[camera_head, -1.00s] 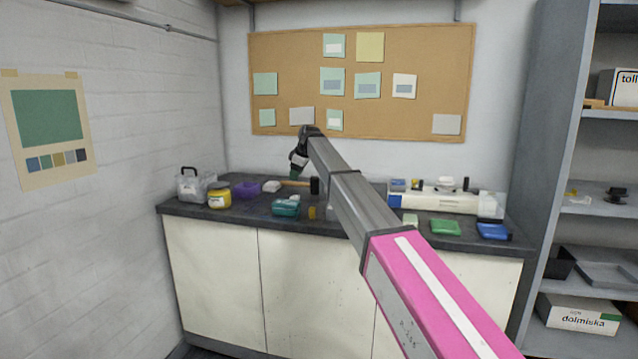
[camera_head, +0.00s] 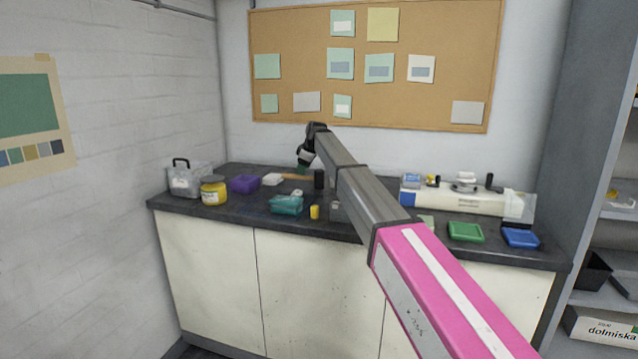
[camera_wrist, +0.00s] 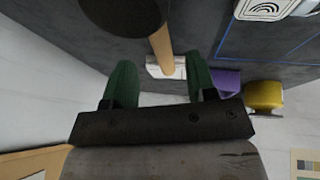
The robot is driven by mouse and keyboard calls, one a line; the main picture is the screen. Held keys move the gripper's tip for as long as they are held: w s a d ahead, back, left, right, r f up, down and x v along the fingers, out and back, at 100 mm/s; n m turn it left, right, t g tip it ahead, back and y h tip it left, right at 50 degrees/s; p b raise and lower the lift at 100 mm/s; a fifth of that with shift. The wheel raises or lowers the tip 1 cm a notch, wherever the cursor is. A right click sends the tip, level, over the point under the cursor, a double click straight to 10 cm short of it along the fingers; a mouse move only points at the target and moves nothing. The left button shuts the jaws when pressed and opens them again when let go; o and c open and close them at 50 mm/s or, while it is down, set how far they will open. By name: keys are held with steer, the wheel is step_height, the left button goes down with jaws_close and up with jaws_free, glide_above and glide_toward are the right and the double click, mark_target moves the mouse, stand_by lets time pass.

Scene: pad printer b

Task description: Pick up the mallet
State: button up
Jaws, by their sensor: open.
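The mallet lies on the dark counter, with a black head (camera_head: 319,180) and a pale wooden handle (camera_head: 294,177) pointing left. My gripper (camera_head: 302,169) is just above the handle in the head view, at the back of the counter. In the wrist view, the gripper's two green fingers (camera_wrist: 160,82) are apart, with nothing held between them. The wooden handle (camera_wrist: 161,48) runs down toward the gap between the fingers. The mallet's dark round head (camera_wrist: 122,10) is cut off by the top edge. The exact gap between fingers and handle cannot be told.
A white block (camera_head: 273,180), a purple bin (camera_head: 244,184), a yellow jar (camera_head: 214,191) and a clear box (camera_head: 184,181) stand left of the mallet. A teal container (camera_head: 286,205) and small yellow item (camera_head: 314,212) are in front. A white machine (camera_head: 460,198) stands right.

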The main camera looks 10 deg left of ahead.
mark_target(301, 177)
steer(key=x, duration=0.5)
steer(key=shift+f, duration=0.35)
jaws_close()
